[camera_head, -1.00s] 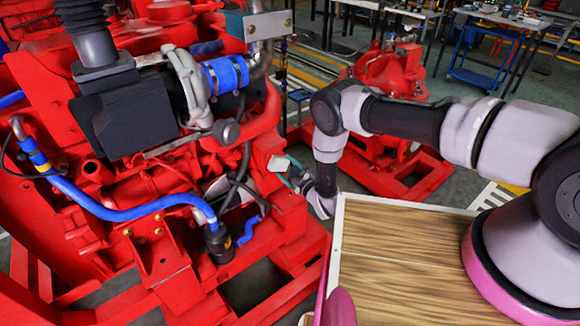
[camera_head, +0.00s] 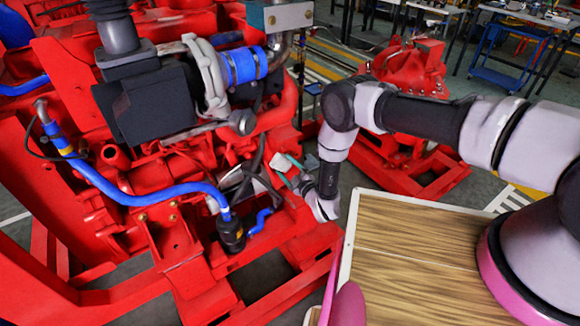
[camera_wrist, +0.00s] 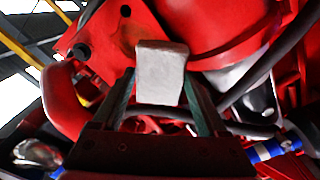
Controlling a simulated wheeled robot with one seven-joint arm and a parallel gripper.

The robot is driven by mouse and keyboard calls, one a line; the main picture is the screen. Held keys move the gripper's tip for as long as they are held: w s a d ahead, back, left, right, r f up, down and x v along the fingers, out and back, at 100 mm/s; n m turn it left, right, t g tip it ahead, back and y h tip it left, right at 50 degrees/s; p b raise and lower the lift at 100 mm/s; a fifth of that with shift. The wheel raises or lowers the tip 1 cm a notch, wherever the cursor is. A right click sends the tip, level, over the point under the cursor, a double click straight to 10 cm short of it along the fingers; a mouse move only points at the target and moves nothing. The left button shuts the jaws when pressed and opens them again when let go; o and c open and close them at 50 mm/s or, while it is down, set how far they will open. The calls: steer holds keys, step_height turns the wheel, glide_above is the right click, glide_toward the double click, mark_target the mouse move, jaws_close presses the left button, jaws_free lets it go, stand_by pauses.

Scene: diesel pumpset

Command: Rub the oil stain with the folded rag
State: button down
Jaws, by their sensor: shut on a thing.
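My gripper (camera_wrist: 162,100) is shut on the folded rag (camera_wrist: 162,72), a pale grey-white block between the teal fingertips in the wrist view. In the head view my gripper (camera_head: 294,174) is small, with the rag (camera_head: 283,162) at its tip beside the right end of the red engine (camera_head: 165,190). In the wrist view a red rounded engine part (camera_wrist: 215,25) lies right behind the rag. I cannot tell whether the rag touches it.
A dark hose (camera_wrist: 262,72) curves close to the right of the rag in the wrist view. Blue hoses (camera_head: 130,195) and a black air box (camera_head: 150,100) sit on the engine. Another red machine (camera_head: 405,75) stands behind my arm. Benches (camera_head: 520,20) are at the back.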

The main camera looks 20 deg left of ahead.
steer(key=shift+w+r, duration=0.15)
steer(key=shift+w, duration=0.05)
steer(key=shift+s+d, duration=0.15)
steer(key=shift+d, duration=0.2)
steer(key=v, duration=0.3)
steer(key=shift+s+d, duration=0.2)
steer(key=shift+v, duration=0.9)
steer(key=v, duration=0.3)
steer(key=shift+s, duration=0.1)
steer(key=shift+a, duration=0.1)
steer(key=shift+y, duration=0.4)
steer(key=shift+w+f+x, duration=0.1)
steer(key=shift+f+x, duration=0.05)
steer(key=shift+x, duration=1)
steer(key=shift+w+f+x, duration=0.1)
steer(key=shift+f+x, duration=0.05)
steer(key=shift+x, duration=1)
steer(key=shift+w+f+x, duration=0.1)
steer(key=shift+f+x, duration=0.05)
steer(key=shift+x, duration=1)
